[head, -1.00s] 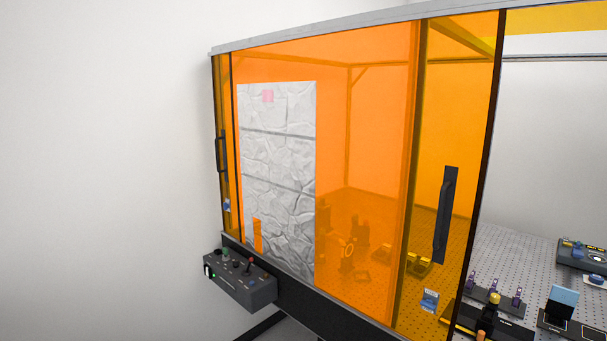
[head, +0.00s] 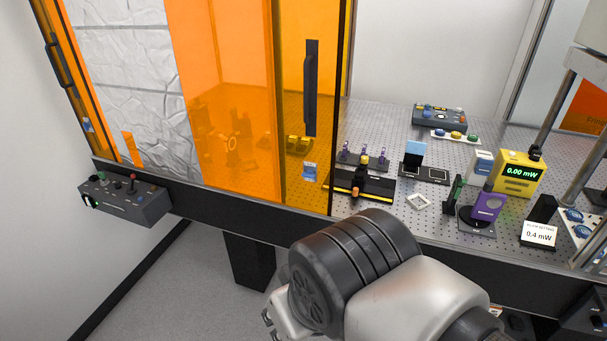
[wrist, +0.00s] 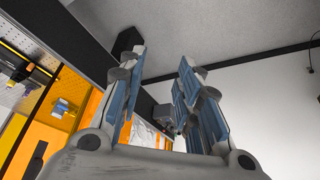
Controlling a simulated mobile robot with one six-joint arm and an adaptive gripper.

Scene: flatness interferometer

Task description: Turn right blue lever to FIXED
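Blue round parts (head: 574,215) sit on a light plate at the right edge of the bench in the head view. A box at the back of the bench (head: 438,116) also carries blue parts. I cannot tell which of these is the right blue lever, and no FIXED mark is readable. My gripper (wrist: 160,72) is open and empty in the wrist view, its two blue-padded fingers apart. In the head view my arm is in front of the bench, low in the picture, and the gripper is mostly hidden behind it.
An orange enclosure panel (head: 230,120) with a black handle (head: 311,88) covers the left of the bench. A control box (head: 125,203) hangs at the left. A yellow power meter (head: 519,174), purple mount (head: 487,206) and metal posts crowd the right. Floor is clear at lower left.

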